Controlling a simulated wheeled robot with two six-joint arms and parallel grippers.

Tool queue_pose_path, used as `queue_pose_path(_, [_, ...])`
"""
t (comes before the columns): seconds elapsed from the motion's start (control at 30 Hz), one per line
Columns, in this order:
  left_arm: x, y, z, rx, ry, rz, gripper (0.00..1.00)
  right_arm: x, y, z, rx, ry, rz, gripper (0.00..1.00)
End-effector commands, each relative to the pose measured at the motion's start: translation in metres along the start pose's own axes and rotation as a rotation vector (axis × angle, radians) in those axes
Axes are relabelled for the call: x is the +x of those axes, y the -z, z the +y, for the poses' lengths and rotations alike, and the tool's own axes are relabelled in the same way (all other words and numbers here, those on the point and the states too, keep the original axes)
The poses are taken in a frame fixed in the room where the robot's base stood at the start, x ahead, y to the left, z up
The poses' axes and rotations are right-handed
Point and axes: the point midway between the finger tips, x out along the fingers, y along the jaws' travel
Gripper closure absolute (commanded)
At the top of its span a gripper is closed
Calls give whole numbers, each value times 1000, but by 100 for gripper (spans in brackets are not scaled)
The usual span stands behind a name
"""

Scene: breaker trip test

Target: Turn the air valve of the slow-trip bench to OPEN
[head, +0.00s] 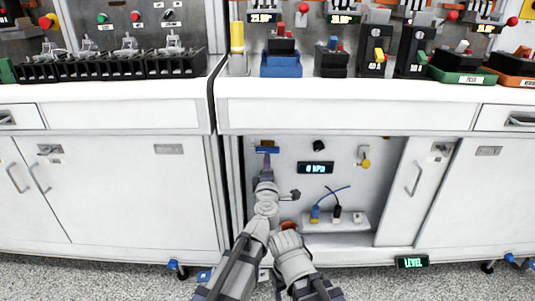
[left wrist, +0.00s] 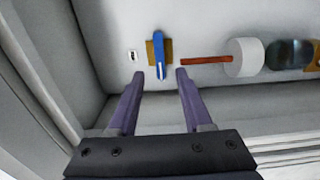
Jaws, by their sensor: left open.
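The air valve has a blue lever handle on a brass body and sits on the back wall of the open bench compartment. In the head view its blue handle (head: 267,150) lies crosswise, just above my left gripper (head: 266,163). In the left wrist view the handle (left wrist: 159,58) points toward the camera, in line with the gap between the fingertips. My left gripper (left wrist: 160,75) is open, its purple fingers to either side, apparently just short of the handle. I cannot tell if they touch.
A display (head: 315,168) reads 0 kPa. A copper-coloured pipe (left wrist: 205,60) and a white cylinder (left wrist: 246,57) lie right of the valve. A white outlet block (head: 345,222) with cables stands lower right. The counter (head: 340,92) overhangs the compartment; a cabinet door (head: 415,185) is at right.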

Motion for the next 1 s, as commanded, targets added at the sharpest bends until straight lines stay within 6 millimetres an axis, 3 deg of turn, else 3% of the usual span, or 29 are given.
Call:
queue_pose_path(0.27, [20,-1,0,2,-1,-2,50,0,0,0,0,0,0,29])
queue_pose_path(0.63, [74,-1,0,3,-1,-2,50,0,0,0,0,0,0,29])
queue_pose_path(0.97, [78,0,0,3,-1,-3,50,0,0,0,0,0,0,29])
queue_pose_path(1.0, [78,0,0,3,-1,-3,54,0,0,0,0,0,0,29])
